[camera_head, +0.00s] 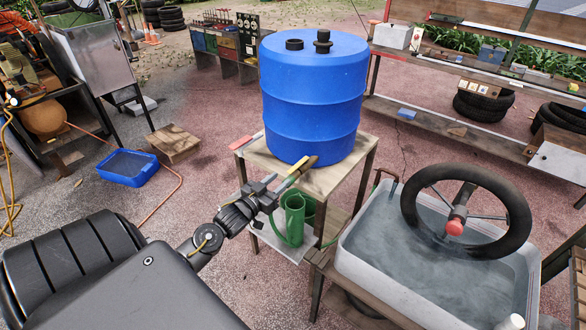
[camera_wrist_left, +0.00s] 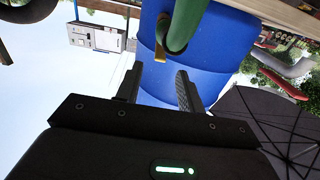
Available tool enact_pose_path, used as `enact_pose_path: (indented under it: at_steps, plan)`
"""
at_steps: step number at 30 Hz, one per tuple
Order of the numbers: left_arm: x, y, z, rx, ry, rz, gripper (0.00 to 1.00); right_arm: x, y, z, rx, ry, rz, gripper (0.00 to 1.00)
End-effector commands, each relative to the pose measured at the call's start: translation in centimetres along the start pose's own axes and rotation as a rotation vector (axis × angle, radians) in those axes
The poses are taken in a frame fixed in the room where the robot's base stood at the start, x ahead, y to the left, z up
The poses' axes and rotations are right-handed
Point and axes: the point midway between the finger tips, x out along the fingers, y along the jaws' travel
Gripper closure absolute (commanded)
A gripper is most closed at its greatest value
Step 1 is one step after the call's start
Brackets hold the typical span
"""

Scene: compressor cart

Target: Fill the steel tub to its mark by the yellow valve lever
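A blue barrel (camera_head: 315,95) stands on a wooden stand, with a yellow lever (camera_head: 269,165) low on its near side. A grey tub (camera_head: 385,270), whose material I cannot tell, holds water at the right; no fill mark can be made out. My left gripper (camera_head: 284,184) is just below the lever, in front of the barrel. In the left wrist view its two fingers (camera_wrist_left: 160,70) are apart with nothing between them. A brassy yellow strip (camera_wrist_left: 161,38), apparently the lever, lies just beyond the fingertips beside a green pipe or hose (camera_wrist_left: 184,25). My right gripper is out of view.
A black wheel with a red hub (camera_head: 455,228) sits over the tub. A blue tray (camera_head: 128,167) lies on the ground at left.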

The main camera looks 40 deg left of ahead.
Motion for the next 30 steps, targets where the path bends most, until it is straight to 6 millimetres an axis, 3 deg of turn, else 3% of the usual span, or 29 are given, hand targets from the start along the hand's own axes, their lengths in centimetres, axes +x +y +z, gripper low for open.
enact_pose_path:
  at_steps: [6, 12, 25, 30]
  plan:
    - [4.3, 0.0, -0.2, -0.002, 0.0, -0.002, 0.62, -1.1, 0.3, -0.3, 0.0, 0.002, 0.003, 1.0]
    - [7.0, 0.0, -0.1, -0.001, 0.001, -0.001, 0.62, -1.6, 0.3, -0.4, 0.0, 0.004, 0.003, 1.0]
    - [8.0, 0.1, 0.1, -0.001, -0.002, 0.0, 0.62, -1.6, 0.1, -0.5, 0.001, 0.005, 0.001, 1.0]
    - [7.9, 0.0, 0.1, -0.001, -0.001, 0.0, 0.83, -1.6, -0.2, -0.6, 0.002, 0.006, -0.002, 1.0]
